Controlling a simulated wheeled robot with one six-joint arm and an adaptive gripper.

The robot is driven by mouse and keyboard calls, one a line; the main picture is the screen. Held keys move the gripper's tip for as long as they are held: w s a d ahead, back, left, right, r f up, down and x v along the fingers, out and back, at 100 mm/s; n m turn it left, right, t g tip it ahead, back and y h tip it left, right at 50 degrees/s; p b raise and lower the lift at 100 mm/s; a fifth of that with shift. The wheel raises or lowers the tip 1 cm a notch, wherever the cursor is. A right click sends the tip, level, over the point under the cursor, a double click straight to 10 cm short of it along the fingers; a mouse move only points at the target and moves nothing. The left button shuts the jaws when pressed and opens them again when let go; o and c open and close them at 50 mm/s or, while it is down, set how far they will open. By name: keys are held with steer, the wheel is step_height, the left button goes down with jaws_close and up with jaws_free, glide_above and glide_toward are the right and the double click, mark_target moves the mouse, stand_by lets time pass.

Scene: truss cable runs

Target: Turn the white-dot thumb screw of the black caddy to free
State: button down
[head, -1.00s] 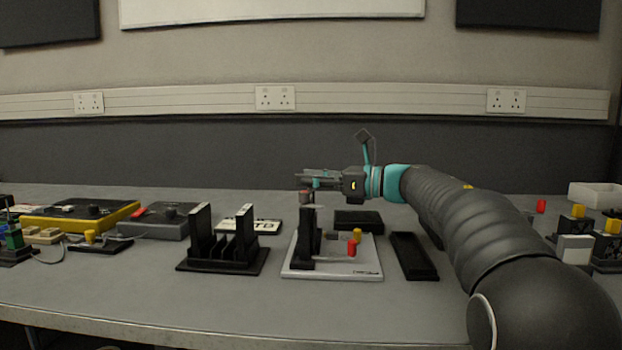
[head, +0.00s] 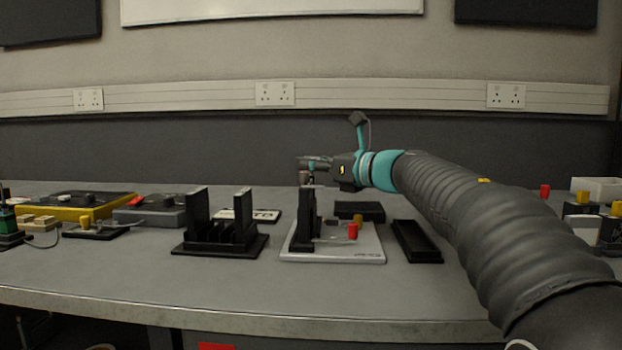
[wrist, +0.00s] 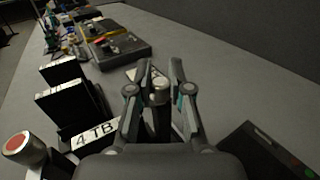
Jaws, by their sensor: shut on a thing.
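The black caddy (head: 305,230) stands upright on a pale base plate, right of centre in the head view. My gripper (head: 312,163) is above the caddy's top, reaching in from the right. In the wrist view my gripper (wrist: 157,90) is shut on the white-dot thumb screw (wrist: 159,84), a small upright cylinder with a pale top. The fingers flank it. Its lower shaft is partly hidden, and its turn angle cannot be told.
A black tray (head: 417,241) lies to the right. The front bench is clear.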

steer(key=shift+m+t+h+b, duration=0.5)
steer(key=shift+m+t+h, duration=1.4)
steer(key=shift+t+h, duration=0.25)
steer(key=c, duration=1)
jaws_free()
steer(key=shift+c, duration=0.2)
steer(key=shift+s, duration=0.1)
steer(key=v, duration=1.2)
steer(key=shift+a, duration=0.1)
